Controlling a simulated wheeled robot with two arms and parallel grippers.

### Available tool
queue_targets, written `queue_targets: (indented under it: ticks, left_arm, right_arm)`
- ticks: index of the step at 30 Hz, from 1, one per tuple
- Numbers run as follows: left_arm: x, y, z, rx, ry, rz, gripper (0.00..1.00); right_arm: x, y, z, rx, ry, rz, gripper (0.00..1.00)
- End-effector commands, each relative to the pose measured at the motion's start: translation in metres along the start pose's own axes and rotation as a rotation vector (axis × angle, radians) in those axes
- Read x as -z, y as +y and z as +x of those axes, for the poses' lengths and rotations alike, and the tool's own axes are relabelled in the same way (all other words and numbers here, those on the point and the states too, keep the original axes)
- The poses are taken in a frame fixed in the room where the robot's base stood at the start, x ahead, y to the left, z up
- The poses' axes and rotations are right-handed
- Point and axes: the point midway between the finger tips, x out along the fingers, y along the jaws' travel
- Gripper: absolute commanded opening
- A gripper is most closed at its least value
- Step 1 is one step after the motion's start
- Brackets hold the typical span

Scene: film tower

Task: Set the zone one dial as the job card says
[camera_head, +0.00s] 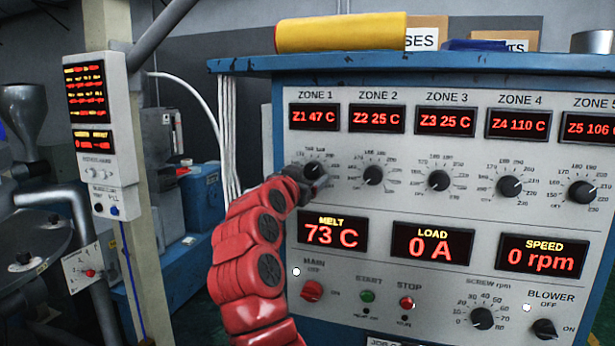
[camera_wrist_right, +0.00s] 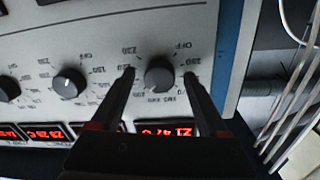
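The zone one dial (camera_head: 312,169) is a black knob on the grey control panel, under the red display reading Z1 47 C (camera_head: 314,117). My right gripper (camera_head: 316,184) is at this dial, its red arm rising from below and covering part of the panel. In the right wrist view, the dial (camera_wrist_right: 160,73) sits between two open dark fingertips, with a visible gap on each side. Its pointer setting is hard to read. The job card (camera_head: 400,342) shows only as a cut-off heading at the bottom edge; its values are out of view. My left gripper is not in view.
The zone two dial (camera_head: 373,175) is close on the right, with other zone dials beyond. The main switch (camera_head: 312,290), start button (camera_head: 367,296) and stop button (camera_head: 406,303) are below. A yellow roll (camera_head: 345,32) lies on the blue top (camera_head: 480,64).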

Motion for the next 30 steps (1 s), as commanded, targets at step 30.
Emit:
queue_targets:
  ticks: [30]
  left_arm:
    - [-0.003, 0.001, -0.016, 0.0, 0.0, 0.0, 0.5]
  right_arm:
    - [-0.001, -0.001, -0.148, 0.005, 0.002, 0.002, 0.79]
